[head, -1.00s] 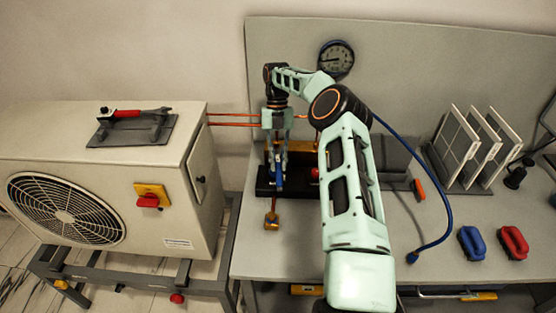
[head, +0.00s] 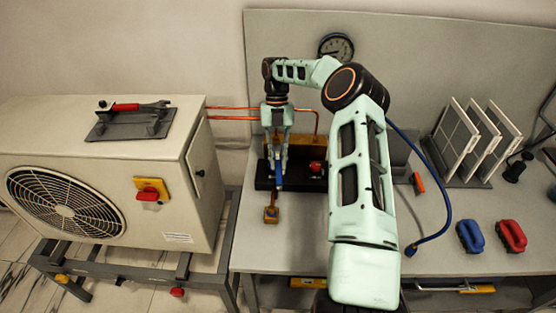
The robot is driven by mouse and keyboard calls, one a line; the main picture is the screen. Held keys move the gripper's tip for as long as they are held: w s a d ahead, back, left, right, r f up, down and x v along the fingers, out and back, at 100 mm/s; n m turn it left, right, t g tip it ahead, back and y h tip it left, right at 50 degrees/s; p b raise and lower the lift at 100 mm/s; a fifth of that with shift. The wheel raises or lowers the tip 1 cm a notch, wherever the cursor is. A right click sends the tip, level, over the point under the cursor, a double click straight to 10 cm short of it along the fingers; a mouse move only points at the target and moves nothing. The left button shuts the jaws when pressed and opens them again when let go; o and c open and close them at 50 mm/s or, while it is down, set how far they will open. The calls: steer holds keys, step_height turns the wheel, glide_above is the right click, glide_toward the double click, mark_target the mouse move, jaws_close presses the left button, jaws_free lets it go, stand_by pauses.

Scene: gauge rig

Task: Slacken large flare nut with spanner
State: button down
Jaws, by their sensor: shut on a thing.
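My gripper (head: 279,158) points down over the black base block (head: 312,184) on the bench. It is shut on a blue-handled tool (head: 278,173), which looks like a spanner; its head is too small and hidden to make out. A brass-coloured piece (head: 271,214) sticks out at the front of the block. I cannot tell which part is the large flare nut, or whether the tool is around it. A red-handled spanner (head: 140,106) lies on a dark holder (head: 112,130) on top of the outdoor unit.
The outdoor unit (head: 170,215) stands left, with copper pipes (head: 230,113) running to the bench (head: 440,235). A red knob (head: 316,167) sits on the block.

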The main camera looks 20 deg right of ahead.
steer(key=shift+r+p, duration=1.05)
steer(key=shift+r, duration=0.95)
steer(key=shift+f, duration=0.1)
